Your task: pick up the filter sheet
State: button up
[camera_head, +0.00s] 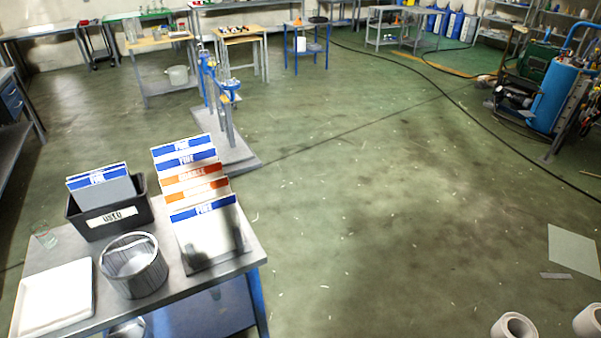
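Several filter sheets stand in a row in a rack on the near-left table. The nearest has a blue label band and a pale grey face (207,234), partly in shadow. Behind it are sheets with orange bands (194,190) and more with blue bands (185,159). Some labels seem to read FINE; the orange ones are hard to read. More blue-banded sheets (104,190) stand in a dark bin (85,222) labelled USED. The frames do not show which sheet is meant.
The near-left table (180,284) also bears a grey metal pot (133,265) and a white tray (54,297). A blue pump-like stand (228,110) is behind it. A pale flat panel (573,250) lies at right. The middle floor is clear.

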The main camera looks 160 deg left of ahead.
aim_at(208, 227)
jog(key=u, duration=0.4)
jog(key=i, duration=0.3)
jog(key=u, duration=4.45)
